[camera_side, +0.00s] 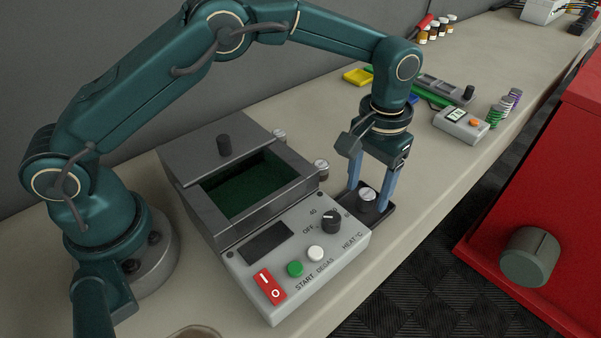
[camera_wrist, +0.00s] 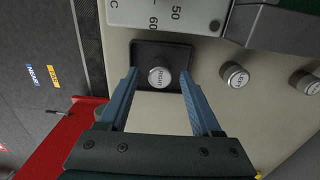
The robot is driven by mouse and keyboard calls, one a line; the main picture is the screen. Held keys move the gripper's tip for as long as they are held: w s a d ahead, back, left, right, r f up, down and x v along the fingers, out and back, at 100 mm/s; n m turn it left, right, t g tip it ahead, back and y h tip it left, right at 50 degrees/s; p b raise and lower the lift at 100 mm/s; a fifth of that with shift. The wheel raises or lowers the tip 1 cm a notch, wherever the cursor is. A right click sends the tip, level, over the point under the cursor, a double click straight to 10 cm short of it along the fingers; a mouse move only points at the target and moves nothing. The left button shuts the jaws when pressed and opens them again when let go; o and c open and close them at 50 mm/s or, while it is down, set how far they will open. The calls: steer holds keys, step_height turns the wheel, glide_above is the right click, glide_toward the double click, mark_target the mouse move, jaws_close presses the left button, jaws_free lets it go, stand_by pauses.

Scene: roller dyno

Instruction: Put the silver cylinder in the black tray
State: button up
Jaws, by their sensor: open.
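A silver cylinder (camera_side: 367,195) stands upright in the black tray (camera_side: 377,221) at the front right corner of the grey machine. In the wrist view the same cylinder (camera_wrist: 159,77) shows its round lettered top, with the black tray (camera_wrist: 178,54) around it. My gripper (camera_side: 370,191) points down over the tray with its blue fingers apart, one on each side of the cylinder. The wrist view shows gaps between the cylinder and both fingers of my gripper (camera_wrist: 160,75).
Two more silver cylinders (camera_side: 321,168) (camera_side: 279,135) stand along the machine's far side. The grey machine (camera_side: 305,250), with an open green-lined basin and knobs, is close to the tray. A small white meter (camera_side: 461,125) and poker-chip-like stacks (camera_side: 495,116) lie farther right. A red cabinet (camera_side: 560,180) stands beyond the bench edge.

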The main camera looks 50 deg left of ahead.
step_height(320, 180, up, 9)
step_height(320, 180, up, 8)
steer(key=t, duration=0.2)
glide_above(368, 193)
steer(key=s+a, duration=0.3)
steer(key=a, duration=0.2)
steer(key=s+a+f+t, duration=0.1)
steer(key=s+a+f, duration=0.1)
steer(key=s, duration=0.6)
steer(key=s+a+f+t, duration=0.1)
steer(key=s+a+t, duration=0.1)
steer(key=s+a, duration=0.3)
steer(key=s, duration=0.3)
steer(key=shift+s+a+f+t, duration=0.2)
steer(key=shift+a+f+t, duration=0.1)
steer(key=shift+f, duration=0.1)
